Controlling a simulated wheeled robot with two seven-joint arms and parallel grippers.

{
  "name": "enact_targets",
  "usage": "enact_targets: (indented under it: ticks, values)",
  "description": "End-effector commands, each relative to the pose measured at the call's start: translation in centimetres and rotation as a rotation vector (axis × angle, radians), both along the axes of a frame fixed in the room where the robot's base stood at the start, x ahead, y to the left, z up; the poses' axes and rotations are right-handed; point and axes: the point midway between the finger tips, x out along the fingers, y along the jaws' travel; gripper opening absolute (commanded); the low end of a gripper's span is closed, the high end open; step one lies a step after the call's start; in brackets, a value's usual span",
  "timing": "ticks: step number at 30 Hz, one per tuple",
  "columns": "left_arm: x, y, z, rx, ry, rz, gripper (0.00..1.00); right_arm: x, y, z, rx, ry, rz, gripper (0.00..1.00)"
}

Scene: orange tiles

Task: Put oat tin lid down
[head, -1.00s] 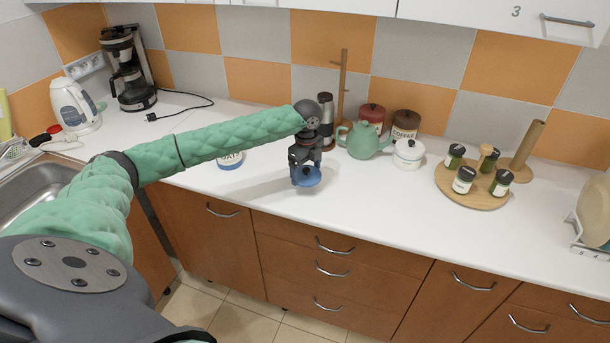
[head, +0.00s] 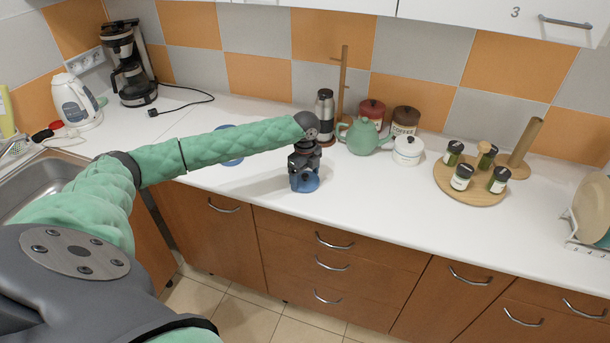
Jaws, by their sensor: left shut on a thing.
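The blue oat tin lid (head: 309,184) is under my left gripper (head: 304,177), over the white counter near its front edge. My left gripper points down and is shut on the lid, hiding part of it. The lid looks about level and very close to the counter; I cannot tell whether it touches. The oat tin (head: 232,161) stands to the left, mostly hidden behind my left forearm, with bits of blue showing above and below the arm. My right gripper is not in view.
A round wooden board (head: 470,192) with spice jars is to the right. The white counter (head: 370,200) is clear right of the lid.

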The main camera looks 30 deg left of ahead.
Motion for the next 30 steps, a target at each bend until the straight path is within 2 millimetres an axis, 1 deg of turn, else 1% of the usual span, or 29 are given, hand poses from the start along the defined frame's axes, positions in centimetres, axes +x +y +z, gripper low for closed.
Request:
enact_targets:
  ticks: [1,2,3,11,15,16,18,23,30]
  values:
    - [0.0,0.0,-0.1,0.0,0.001,0.0,0.65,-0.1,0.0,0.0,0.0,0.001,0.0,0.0]
    - [0.0,0.0,-0.1,0.0,0.0,0.0,0.92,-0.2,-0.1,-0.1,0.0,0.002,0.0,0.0]
    - [0.0,0.0,-0.1,0.0,0.0,0.0,0.99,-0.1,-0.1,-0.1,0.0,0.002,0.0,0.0]
    - [0.0,0.0,0.0,0.0,0.0,0.0,1.0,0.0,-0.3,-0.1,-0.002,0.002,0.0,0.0]
    - [0.0,0.0,0.7,0.0,-0.001,0.0,1.0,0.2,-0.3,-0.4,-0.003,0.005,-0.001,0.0]
    - [0.0,0.0,0.9,0.001,-0.001,0.0,1.0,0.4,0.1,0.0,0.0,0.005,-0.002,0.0]
    - [0.1,0.0,1.7,0.001,-0.003,0.0,1.0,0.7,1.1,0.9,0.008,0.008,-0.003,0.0]
    - [0.1,0.0,4.0,0.0,-0.003,-0.001,1.0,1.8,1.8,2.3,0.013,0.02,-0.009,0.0]
    - [0.1,0.0,7.8,0.001,-0.003,0.0,1.0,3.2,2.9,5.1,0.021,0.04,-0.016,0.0]
